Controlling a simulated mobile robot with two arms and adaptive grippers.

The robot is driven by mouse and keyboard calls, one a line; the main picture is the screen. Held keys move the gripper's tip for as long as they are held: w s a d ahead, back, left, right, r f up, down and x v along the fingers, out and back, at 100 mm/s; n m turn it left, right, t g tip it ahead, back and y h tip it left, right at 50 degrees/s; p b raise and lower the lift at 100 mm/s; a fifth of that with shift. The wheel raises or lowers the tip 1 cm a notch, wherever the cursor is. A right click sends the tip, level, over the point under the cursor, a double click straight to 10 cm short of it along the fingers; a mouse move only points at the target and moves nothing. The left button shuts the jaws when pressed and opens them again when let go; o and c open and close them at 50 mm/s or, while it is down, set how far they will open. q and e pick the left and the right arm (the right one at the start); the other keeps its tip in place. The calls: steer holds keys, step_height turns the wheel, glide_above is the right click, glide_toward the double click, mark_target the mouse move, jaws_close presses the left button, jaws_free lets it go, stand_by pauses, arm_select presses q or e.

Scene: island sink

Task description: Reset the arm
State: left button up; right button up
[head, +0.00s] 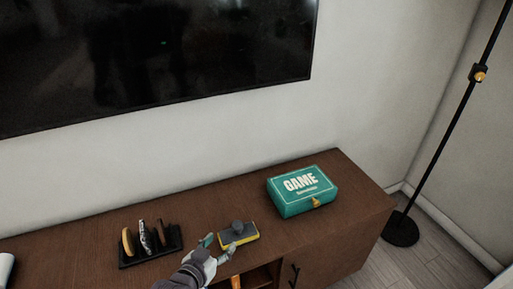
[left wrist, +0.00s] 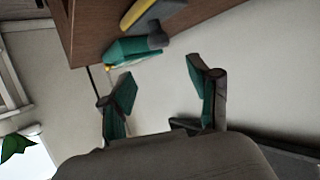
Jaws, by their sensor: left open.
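My left gripper (head: 218,248) comes in from the bottom of the head view, over the front part of the brown wooden cabinet (head: 84,227). Its fingertips are just left of a grey and yellow block with a dark knob (head: 238,234). In the left wrist view the two green-padded fingers of the left gripper (left wrist: 163,90) are spread apart with nothing between them. The block (left wrist: 150,15) shows beyond the fingers at the top of that view. My right gripper is in neither view.
A teal GAME box (head: 302,190) sits on the cabinet to the right. A black rack (head: 150,246) with several upright items stands left of the gripper. A wall screen (head: 160,50) hangs above. A black floor lamp (head: 401,228) stands at the right. An open shelf (head: 258,277) lies below.

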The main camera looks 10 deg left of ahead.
arm_select(q)
steer(key=s+a+f+g+y, duration=0.15)
steer(key=s+g, duration=0.85)
steer(key=s, duration=1.1)
step_height(320, 180, down, 24)
steer(key=s+g+p, duration=0.1)
steer(key=s+p, duration=0.2)
steer(key=s+a+f+g+y+p, duration=0.1)
steer(key=s+a+f+p, duration=0.1)
steer(key=s+f, duration=1.1)
steer(key=s+a, duration=0.1)
steer(key=s, duration=0.1)
steer(key=shift+s, duration=0.3)
